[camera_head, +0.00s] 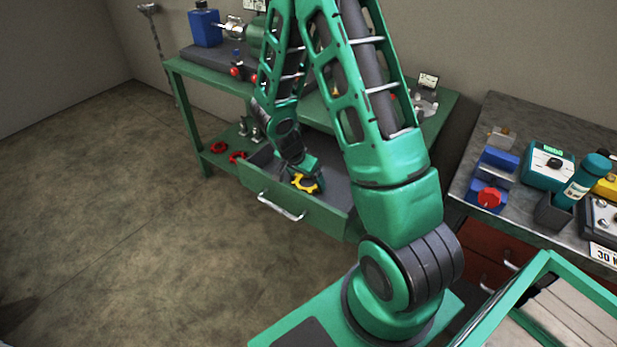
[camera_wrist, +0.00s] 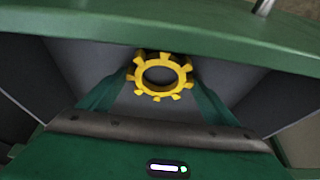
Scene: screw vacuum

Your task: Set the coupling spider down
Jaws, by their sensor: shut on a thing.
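The coupling spider is a yellow toothed ring (camera_head: 305,183), seen inside the open green drawer in the head view. In the wrist view the yellow ring (camera_wrist: 160,76) shows whole, between the two green fingers of my gripper (camera_wrist: 157,88). My gripper (camera_head: 306,177) is shut on the spider and reaches down into the drawer. The open drawer (camera_head: 268,190) has a grey inside and a metal handle. In the wrist view its green front wall (camera_wrist: 190,27) runs across the top, close beyond the spider. I cannot tell whether the spider touches the drawer floor.
The drawer sticks out from a green workbench (camera_head: 190,75) with a machine on top. Red rings (camera_head: 218,147) lie on its lower shelf. A grey table (camera_head: 540,125) at the right holds a blue vise (camera_head: 492,175) and a teal bottle (camera_head: 590,178). The floor at the left is clear.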

